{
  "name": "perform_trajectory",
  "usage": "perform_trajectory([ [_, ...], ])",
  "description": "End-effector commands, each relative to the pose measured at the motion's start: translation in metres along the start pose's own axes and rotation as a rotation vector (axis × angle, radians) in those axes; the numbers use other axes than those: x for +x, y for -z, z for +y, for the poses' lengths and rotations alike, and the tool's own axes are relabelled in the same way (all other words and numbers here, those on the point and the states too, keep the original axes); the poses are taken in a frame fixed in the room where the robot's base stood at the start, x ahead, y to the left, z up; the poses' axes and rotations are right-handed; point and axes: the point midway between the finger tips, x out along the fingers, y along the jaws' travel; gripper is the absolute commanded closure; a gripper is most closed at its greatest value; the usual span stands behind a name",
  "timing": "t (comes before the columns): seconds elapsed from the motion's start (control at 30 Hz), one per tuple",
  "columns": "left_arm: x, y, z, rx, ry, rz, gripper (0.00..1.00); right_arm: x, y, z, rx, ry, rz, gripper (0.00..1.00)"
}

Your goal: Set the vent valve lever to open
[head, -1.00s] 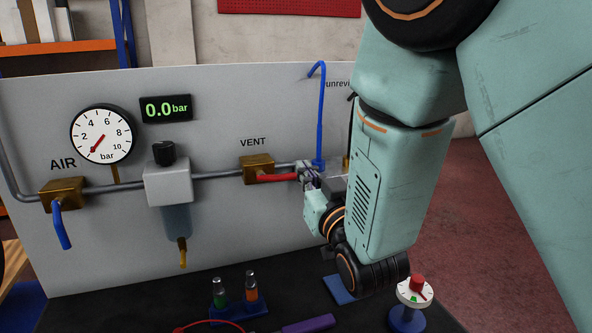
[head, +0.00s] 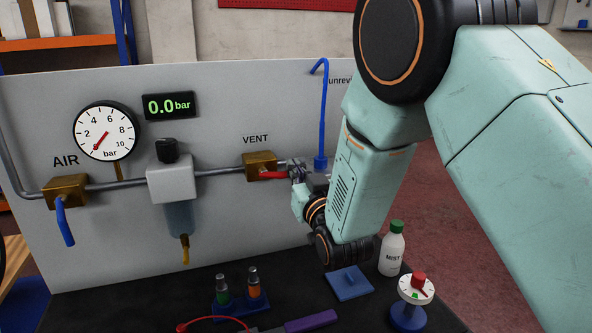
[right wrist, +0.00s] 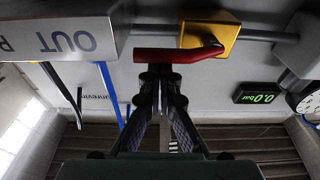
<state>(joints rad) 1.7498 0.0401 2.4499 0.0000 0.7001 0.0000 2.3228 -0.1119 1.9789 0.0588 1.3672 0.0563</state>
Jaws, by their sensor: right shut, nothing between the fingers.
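The vent valve (head: 258,165) is a brass block under the VENT label on the grey panel. Its red lever (head: 271,175) points right, roughly along the pipe. My right gripper (head: 296,169) is shut and empty at the lever's free end, hiding part of it. In the right wrist view the closed fingertips (right wrist: 160,74) sit right beside the red lever (right wrist: 165,56), not around it; I cannot tell whether they touch. The brass valve (right wrist: 212,32) shows there too. My left gripper is not in view.
The panel also carries the AIR valve (head: 65,189) with a blue lever hanging down, a gauge (head: 105,132) near zero and a display (head: 168,106) reading 0.0 bar. A white bottle (head: 392,254), red-and-white knob (head: 416,290) and blue plate (head: 349,284) stand on the dark table.

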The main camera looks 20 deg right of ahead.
Motion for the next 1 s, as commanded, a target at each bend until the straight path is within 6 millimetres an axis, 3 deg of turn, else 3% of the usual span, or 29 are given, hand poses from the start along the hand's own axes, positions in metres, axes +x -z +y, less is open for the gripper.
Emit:
perform_trajectory([
  [0.23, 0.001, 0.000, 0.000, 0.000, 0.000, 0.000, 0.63, 0.000, -0.001, 0.000, 0.000, 0.000, 0.000, 1.00],
  [0.5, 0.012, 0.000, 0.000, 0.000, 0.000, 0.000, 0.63, -0.004, -0.015, 0.001, 0.000, 0.000, -0.002, 1.00],
  [0.83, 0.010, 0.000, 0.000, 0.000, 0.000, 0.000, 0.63, -0.003, -0.012, 0.001, 0.000, 0.000, -0.001, 1.00],
  [1.0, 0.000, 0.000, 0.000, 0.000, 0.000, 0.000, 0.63, 0.004, 0.002, 0.002, 0.001, 0.000, 0.001, 1.00],
])
